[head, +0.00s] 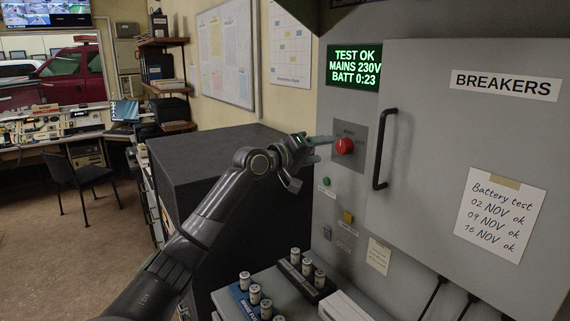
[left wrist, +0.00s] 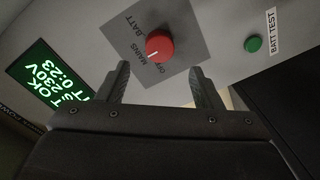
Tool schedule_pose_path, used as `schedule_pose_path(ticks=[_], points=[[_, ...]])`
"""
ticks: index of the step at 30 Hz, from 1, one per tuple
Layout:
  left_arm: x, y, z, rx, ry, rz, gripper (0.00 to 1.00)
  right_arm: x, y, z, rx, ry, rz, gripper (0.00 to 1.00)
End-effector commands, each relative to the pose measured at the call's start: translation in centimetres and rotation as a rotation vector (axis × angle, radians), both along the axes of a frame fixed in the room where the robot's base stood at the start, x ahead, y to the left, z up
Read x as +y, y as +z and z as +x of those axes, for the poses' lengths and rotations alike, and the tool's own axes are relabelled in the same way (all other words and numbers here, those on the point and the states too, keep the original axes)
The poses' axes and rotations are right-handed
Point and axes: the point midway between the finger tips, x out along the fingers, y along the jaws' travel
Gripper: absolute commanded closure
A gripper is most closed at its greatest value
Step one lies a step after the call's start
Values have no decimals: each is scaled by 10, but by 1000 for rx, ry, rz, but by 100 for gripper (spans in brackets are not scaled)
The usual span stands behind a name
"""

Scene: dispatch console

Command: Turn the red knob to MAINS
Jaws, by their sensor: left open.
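The red knob (head: 344,146) sits on a grey plate on the cabinet front, left of the black door handle. In the left wrist view the knob (left wrist: 159,46) carries a white pointer line toward the lower left. My right gripper is out of view.
A green display (head: 354,66) reads TEST OK, MAINS 230V, BATT 0:23. The door handle (head: 384,148) stands out right of the knob. A green BATT TEST button (head: 326,182) and yellow button (head: 347,217) are below. Fuse-like cylinders (head: 254,294) stand on the ledge. A dark cabinet (head: 210,160) is left.

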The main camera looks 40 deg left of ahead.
Motion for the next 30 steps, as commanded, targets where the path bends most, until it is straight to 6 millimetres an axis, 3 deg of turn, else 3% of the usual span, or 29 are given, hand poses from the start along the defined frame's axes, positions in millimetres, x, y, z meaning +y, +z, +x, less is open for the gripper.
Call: schedule_pose_path(ticks=[3,15,22,30], points=[[8,-3,-22,0,2,7,40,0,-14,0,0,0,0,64],[26,0,-77,1,3,6,40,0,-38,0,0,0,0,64],[33,3,-97,-1,3,4,40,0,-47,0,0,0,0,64],[34,5,-105,-1,1,0,40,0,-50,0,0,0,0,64]])
